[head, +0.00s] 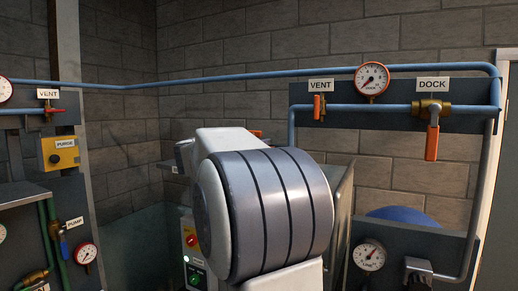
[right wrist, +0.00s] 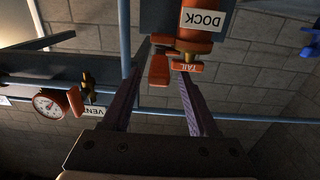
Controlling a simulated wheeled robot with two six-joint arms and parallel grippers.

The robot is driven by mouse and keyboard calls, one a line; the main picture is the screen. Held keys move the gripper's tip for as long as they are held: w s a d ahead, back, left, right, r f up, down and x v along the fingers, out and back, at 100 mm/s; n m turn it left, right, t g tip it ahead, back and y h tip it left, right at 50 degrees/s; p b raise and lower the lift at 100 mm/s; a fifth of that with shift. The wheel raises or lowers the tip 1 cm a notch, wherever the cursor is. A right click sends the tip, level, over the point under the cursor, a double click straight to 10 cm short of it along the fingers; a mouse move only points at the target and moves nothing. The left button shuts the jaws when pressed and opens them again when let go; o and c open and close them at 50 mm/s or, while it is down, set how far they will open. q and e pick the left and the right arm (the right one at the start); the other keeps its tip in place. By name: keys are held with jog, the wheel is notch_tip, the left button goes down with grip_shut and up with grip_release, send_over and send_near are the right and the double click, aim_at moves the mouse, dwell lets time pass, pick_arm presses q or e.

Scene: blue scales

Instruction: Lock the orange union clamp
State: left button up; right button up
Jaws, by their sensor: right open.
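In the right wrist view, where labels appear upside down, an orange piece with a lever-like block (right wrist: 159,68), likely the union clamp, shows at the top middle. Beside it is an orange cylinder (right wrist: 195,42) under a DOCK label, with a TAIL tag at its lower end. My right gripper (right wrist: 159,74) is open, its two fingers spread and the orange block between their tips in the picture. I cannot tell whether they touch. In the head view my own arm covers the middle; only a small orange bit (head: 256,133) shows behind it. My left gripper is out of view.
The head view shows a blue pipe (head: 225,75) along the brick wall, an orange-handled DOCK valve (head: 432,142), an orange VENT lever (head: 317,107) and a gauge (head: 371,78). A yellow PURGE box (head: 60,153) is at left. Another gauge (right wrist: 48,102) shows in the wrist view.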

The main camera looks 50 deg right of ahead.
jog(key=shift+s+a+b, duration=0.25)
jog(key=shift+a+b, duration=0.1)
jog(key=shift+a, duration=0.8)
jog(key=shift+s+a+b, duration=0.2)
jog(key=shift+a+b, duration=0.1)
jog(key=shift+a, duration=0.85)
